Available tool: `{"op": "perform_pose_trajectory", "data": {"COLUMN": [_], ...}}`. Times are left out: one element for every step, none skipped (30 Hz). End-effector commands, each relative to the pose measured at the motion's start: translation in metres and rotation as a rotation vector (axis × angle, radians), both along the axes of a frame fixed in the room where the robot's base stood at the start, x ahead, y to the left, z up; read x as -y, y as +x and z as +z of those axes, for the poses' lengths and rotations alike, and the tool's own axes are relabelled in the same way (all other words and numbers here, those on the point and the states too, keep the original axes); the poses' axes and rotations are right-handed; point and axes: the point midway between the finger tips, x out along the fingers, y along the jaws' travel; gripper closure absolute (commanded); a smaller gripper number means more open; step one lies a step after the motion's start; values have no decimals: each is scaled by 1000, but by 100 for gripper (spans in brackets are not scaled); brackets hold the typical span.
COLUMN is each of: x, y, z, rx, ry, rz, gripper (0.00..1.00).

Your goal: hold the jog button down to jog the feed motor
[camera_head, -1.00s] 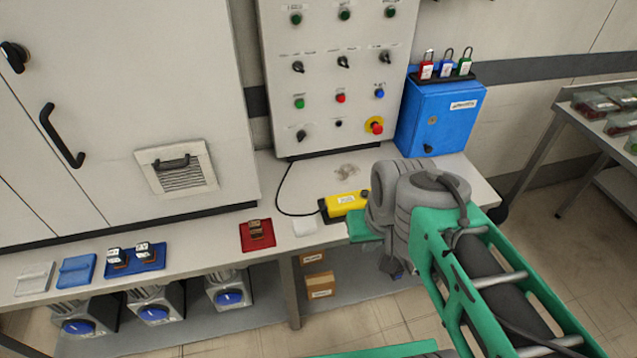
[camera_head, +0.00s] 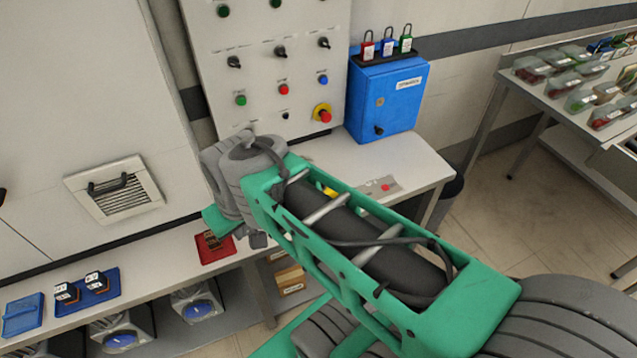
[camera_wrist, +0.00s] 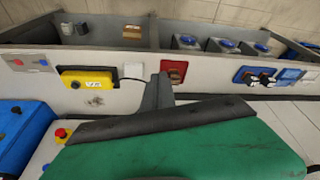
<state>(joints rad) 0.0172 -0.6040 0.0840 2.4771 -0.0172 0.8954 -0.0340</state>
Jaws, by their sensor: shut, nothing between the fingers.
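The grey control panel (camera_head: 265,70) on the back wall carries rows of switches and buttons, with green (camera_head: 240,100), red (camera_head: 283,90) and blue (camera_head: 323,80) ones in one row. Its labels are too small to read, so I cannot tell which is the jog button. A yellow box (camera_wrist: 90,79) with a white label lies on the bench; my arm mostly hides it in the head view (camera_head: 329,192). My gripper (camera_wrist: 158,84) shows in the wrist view, shut and empty, over the bench right of the yellow box. My arm hides the fingers in the head view.
A blue cabinet (camera_head: 387,100) with padlocks on top stands right of the panel. A red emergency stop (camera_head: 323,113) is at the panel's lower right. A small plate with buttons (camera_head: 375,188), a red tray (camera_head: 214,252) and a blue tray (camera_head: 86,292) lie on the bench.

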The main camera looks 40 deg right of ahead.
Motion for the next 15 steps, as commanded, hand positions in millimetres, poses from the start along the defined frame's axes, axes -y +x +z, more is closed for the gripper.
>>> {"op": "perform_pose_trajectory", "data": {"x": [6,11,23,35,49,72,90,110,136,156,176,202,220,236,256], "y": [8,15,27,38,49,64,74,83,92,98,101,104,104,103,101], "z": [-6,-8,-12,-16,-20,-25,-29,-33,-37,-40,-43,-46,-48,-50,-51], "rx": [7,18,38,57,79,119,149,181,223,256,288,326,353,376,403], "ry": [-3,-6,-13,-21,-29,-48,-63,-82,-111,-138,-164,-204,-234,-262,-300], "rz": [18,41,79,114,153,207,249,288,337,372,402,438,461,482,506], "gripper": [100,100,100,100,100,100,100,100,100,100,100,100,100,100,100]}}
